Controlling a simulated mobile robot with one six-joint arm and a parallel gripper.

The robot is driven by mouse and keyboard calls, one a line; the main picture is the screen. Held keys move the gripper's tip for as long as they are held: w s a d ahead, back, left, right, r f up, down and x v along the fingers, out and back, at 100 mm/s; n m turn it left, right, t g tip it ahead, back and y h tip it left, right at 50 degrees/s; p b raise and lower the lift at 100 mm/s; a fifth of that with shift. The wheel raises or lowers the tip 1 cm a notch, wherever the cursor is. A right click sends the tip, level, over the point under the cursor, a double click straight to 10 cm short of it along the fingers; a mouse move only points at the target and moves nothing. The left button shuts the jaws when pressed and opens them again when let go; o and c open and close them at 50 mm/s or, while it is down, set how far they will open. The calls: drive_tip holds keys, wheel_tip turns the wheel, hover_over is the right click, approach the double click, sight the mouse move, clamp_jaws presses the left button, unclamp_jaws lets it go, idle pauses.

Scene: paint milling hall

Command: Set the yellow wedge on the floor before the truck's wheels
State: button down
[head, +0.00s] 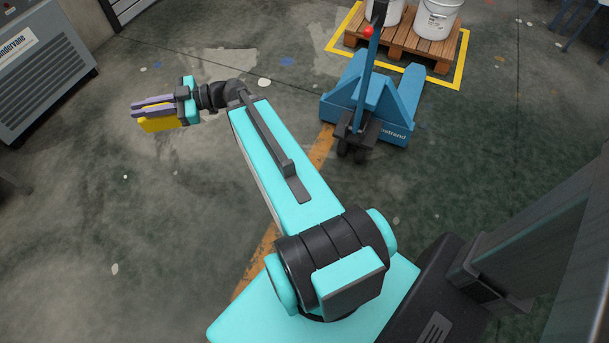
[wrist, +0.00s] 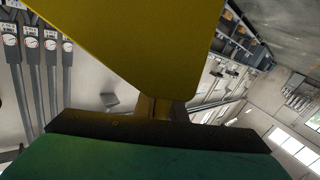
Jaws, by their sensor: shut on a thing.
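The yellow wedge (head: 160,124) is held in my gripper (head: 152,112) at the left of the head view, raised above the floor. My gripper has purple fingers and is shut on the wedge. The wedge fills the upper middle of the wrist view (wrist: 140,45) and hides much behind it. The truck is a blue pallet truck (head: 372,95) with a red knob on its handle, to the right of my gripper and well apart from it. Its dark wheels (head: 351,146) are under the handle, on the near side.
A wooden pallet (head: 405,40) with white buckets (head: 436,16) stands behind the truck inside a yellow floor outline. A grey machine cabinet (head: 42,62) stands at the far left. A worn orange line (head: 320,150) runs along the floor near the wheels. The floor between cabinet and truck is clear.

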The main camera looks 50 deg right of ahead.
idle(0.4)
drive_tip(key=shift+d+f, duration=0.1)
drive_tip(key=shift+f, duration=0.1)
drive_tip(key=s+d+f+m+t+h+b, duration=0.2)
drive_tip(key=d+f+b, duration=0.8)
drive_tip(key=d+f, duration=0.6)
drive_tip(key=s+d+f+m+t+h+b, duration=0.2)
drive_tip(key=d+f+b, duration=0.7)
drive_tip(key=d+f, duration=0.7)
drive_tip(key=s+d+f+m+t+h+b, duration=0.1)
drive_tip(key=s+d+f+m+h+b, duration=0.1)
drive_tip(key=s+d+f+b, duration=0.7)
drive_tip(key=s+d+f+m+t+h+b, duration=0.1)
drive_tip(key=s+d+f+b, duration=0.8)
drive_tip(key=f, duration=1.4)
drive_tip(key=s+d+m+h, duration=0.1)
drive_tip(key=s+d+h, duration=0.1)
drive_tip(key=s+d, duration=0.3)
drive_tip(key=shift+d+m+t, duration=0.3)
drive_tip(key=shift+d, duration=1)
